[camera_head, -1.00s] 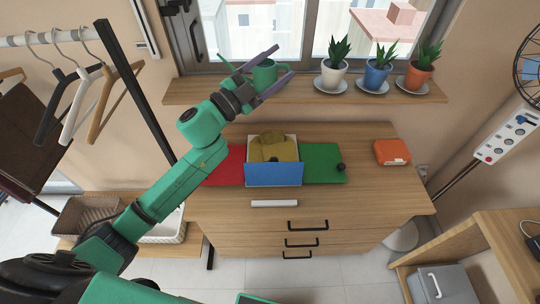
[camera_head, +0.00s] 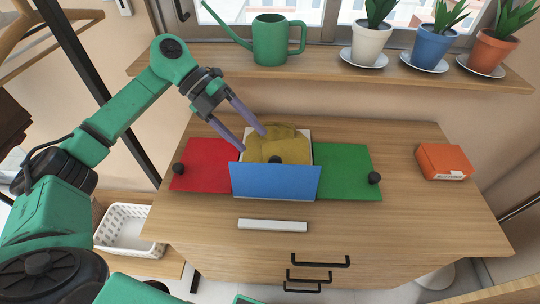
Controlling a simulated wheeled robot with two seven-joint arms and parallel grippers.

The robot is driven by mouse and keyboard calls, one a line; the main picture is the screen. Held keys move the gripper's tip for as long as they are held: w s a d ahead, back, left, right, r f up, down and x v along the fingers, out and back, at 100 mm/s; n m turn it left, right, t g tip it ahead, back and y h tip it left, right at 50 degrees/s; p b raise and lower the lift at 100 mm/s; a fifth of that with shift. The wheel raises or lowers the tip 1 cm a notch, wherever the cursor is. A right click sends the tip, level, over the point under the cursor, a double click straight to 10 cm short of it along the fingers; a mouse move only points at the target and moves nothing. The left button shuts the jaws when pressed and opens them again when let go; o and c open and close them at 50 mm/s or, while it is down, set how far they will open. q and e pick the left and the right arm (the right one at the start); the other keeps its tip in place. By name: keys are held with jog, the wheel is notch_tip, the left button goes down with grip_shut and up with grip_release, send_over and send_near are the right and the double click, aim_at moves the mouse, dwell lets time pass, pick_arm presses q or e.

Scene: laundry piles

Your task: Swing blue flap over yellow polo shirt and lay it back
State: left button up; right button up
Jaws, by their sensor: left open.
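The blue flap (camera_head: 275,182) is at the front of the folding board on the wooden dresser. It looks raised, its top edge wider than its bottom, and hides the front of the yellow polo shirt (camera_head: 282,138). A black knob (camera_head: 275,160) shows at its top edge. The folded shirt lies on the white middle panel (camera_head: 307,147). My left gripper (camera_head: 253,141) is open, its two fingers pointing down over the shirt's left side, behind the flap. Nothing is between the fingers; contact with the shirt cannot be told. My right gripper is out of view.
A red panel (camera_head: 205,165) and a green panel (camera_head: 345,170) lie flat on either side. A white bar (camera_head: 272,225) lies in front. An orange box (camera_head: 444,162) is at right. A shelf (camera_head: 330,68) behind holds a green watering can (camera_head: 270,42) and potted plants.

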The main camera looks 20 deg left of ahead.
aim_at(270, 158)
pick_arm(q)
jog(key=x, duration=0.7)
jog(key=shift+w+d+f, duration=0.1)
jog(key=shift+d+f, duration=0.15)
grip_shut()
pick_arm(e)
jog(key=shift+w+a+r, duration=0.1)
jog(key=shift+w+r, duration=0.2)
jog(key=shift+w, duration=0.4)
